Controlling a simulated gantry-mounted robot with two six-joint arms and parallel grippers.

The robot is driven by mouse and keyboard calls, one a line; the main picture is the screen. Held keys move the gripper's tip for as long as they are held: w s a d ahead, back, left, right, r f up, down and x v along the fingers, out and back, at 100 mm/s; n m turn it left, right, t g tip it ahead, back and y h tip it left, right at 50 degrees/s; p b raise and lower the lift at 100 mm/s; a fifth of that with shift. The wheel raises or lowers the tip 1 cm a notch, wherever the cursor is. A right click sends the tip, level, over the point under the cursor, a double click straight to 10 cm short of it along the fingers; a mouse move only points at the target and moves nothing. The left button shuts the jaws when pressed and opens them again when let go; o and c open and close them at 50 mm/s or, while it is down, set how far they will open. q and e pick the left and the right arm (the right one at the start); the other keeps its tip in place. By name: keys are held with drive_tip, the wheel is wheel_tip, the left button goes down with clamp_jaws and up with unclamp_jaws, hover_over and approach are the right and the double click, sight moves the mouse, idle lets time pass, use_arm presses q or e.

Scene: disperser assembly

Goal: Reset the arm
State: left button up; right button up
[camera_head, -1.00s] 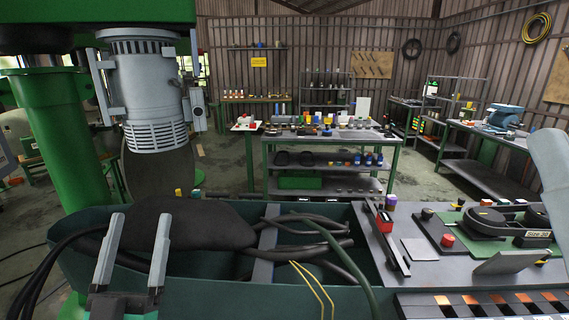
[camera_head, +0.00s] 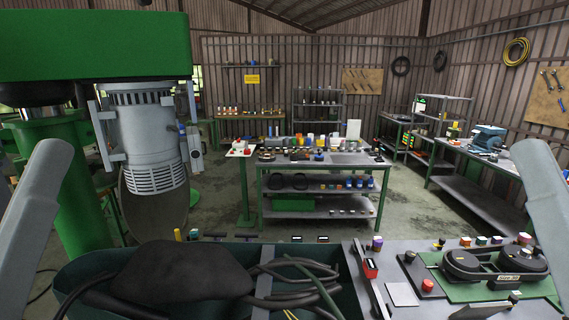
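Both my arms show as grey parts at the picture's sides. The part of my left arm stands at the left edge, and the part of my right arm leans in at the right edge. No fingertips show on either one, so neither gripper is in view. Both parts are raised in front of the benches, and I see nothing held. The green machine with its grey motor unit (camera_head: 148,140) stands at the left.
A dark green bin (camera_head: 88,278) holds a black bag (camera_head: 185,275) and black hoses (camera_head: 300,275). To its right, a grey bench top (camera_head: 403,294) bears a red-topped button (camera_head: 427,285) and a green plate with black parts (camera_head: 500,264). A stocked table (camera_head: 262,165) stands behind.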

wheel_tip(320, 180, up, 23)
drive_tip(key=p, duration=1.9)
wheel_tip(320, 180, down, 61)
drive_tip(key=b, duration=6.1)
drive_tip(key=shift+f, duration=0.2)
